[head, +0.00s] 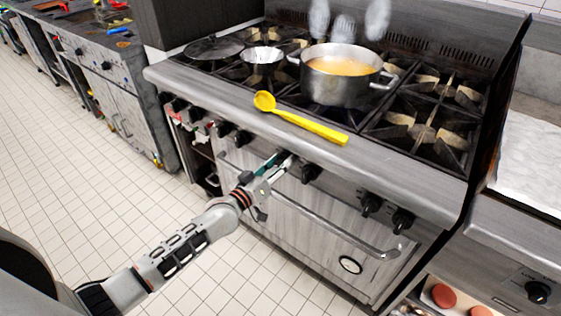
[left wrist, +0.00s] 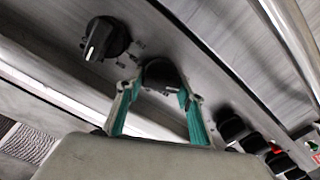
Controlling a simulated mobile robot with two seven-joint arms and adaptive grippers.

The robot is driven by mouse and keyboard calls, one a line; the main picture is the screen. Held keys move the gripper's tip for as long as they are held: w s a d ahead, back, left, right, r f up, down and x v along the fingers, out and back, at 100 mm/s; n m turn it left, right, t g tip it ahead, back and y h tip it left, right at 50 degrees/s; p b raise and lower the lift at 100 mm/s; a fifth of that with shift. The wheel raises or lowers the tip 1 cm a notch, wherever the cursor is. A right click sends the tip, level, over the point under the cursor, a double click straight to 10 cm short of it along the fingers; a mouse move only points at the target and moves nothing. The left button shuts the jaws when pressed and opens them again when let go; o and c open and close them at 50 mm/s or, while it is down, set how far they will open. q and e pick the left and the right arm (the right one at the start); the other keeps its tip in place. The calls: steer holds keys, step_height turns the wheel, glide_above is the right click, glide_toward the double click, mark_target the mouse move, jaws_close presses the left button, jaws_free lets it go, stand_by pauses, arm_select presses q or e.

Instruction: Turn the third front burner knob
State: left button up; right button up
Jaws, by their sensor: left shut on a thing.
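The stove (head: 330,215) has a row of black burner knobs along its front edge. My left gripper (head: 281,160) reaches to the front panel and mostly hides one knob in the head view. In the left wrist view, its teal-padded fingers stand on either side of that knob (left wrist: 162,74) and are shut on it. Just right of it in the head view is another knob (head: 311,173), and a pair of knobs (head: 371,204) is farther right. More knobs (head: 243,138) are to the left. The neighbouring knob (left wrist: 105,38) has a pale pointer mark. My right gripper is not in view.
A yellow ladle (head: 305,122) lies on the stove's front ledge above my gripper. A steaming pot (head: 335,88) and a small pan (head: 262,62) stand on the burners. The oven handle (head: 325,222) runs below the knobs. Tiled floor (head: 60,150) is clear at left.

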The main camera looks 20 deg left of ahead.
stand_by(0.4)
arm_select(q)
steer(key=o, duration=1.1)
steer(key=shift+c, duration=0.2)
steer(key=v, duration=1.2)
steer(key=s+d+f+m+g+y, duration=0.1)
steer(key=s+d+f+m+g, duration=0.1)
steer(key=s+f, duration=0.6)
steer(key=s+d+f+m+g+y+p, duration=0.1)
steer(key=s+f+m+g+y, duration=0.1)
steer(key=s+f, duration=0.6)
steer(key=s+m+g, duration=0.1)
steer(key=s+g, duration=0.1)
steer(key=s, duration=0.5)
steer(key=shift+d+f+y, duration=0.3)
steer(key=shift+d, duration=0.05)
